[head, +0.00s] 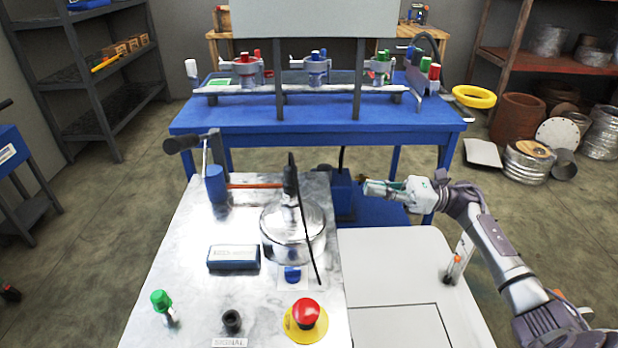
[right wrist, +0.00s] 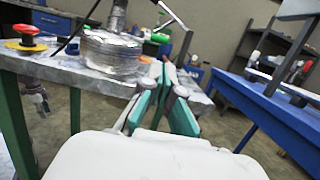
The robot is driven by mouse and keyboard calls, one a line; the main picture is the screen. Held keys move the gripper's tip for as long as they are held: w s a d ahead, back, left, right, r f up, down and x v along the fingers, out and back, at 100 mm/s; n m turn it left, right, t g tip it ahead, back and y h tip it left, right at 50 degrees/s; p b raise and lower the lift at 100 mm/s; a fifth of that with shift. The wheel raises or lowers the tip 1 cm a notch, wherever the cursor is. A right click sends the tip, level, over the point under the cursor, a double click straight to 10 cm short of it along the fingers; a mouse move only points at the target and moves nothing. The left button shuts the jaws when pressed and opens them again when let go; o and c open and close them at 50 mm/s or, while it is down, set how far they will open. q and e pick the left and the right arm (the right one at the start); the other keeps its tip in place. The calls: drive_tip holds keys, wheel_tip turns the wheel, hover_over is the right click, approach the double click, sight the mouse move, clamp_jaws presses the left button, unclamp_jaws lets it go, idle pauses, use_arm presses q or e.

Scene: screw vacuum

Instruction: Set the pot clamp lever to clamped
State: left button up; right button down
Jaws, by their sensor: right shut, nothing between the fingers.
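A round metal pot (head: 292,240) stands on the marble-topped bench, with a dark upright piece on top and a thin black rod or cable slanting down its right side. The pot also shows in the right wrist view (right wrist: 112,55), left of the fingers. A lever with a dark handle (head: 183,144) rises at the back left of the bench above a blue block (head: 216,185). I cannot tell for certain which part is the clamp lever. My right gripper (head: 368,188) is shut and empty, right of the pot and apart from it; its teal fingers (right wrist: 166,72) show close together. My left gripper is out of view.
On the marble bench (head: 190,270) are a blue-and-white box (head: 233,257), a red button (head: 306,313), a green knob (head: 161,300) and a black knob (head: 232,321). A blue box (head: 342,190) stands right of the pot. A blue table (head: 320,123) stands behind.

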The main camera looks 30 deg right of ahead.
drive_tip(key=shift+a, duration=0.1)
drive_tip(key=p+x, duration=0.2)
drive_tip(key=x, duration=1)
drive_tip(key=shift+w+a+r+p, duration=0.15)
drive_tip(key=shift+w+a+p, duration=0.05)
drive_tip(key=shift+a+p, duration=0.15)
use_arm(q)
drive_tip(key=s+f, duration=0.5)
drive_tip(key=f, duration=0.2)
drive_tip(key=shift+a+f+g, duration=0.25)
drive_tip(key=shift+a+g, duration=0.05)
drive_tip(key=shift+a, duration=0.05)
use_arm(e)
drive_tip(key=shift+w+a, duration=0.25)
drive_tip(key=shift+a, duration=0.2)
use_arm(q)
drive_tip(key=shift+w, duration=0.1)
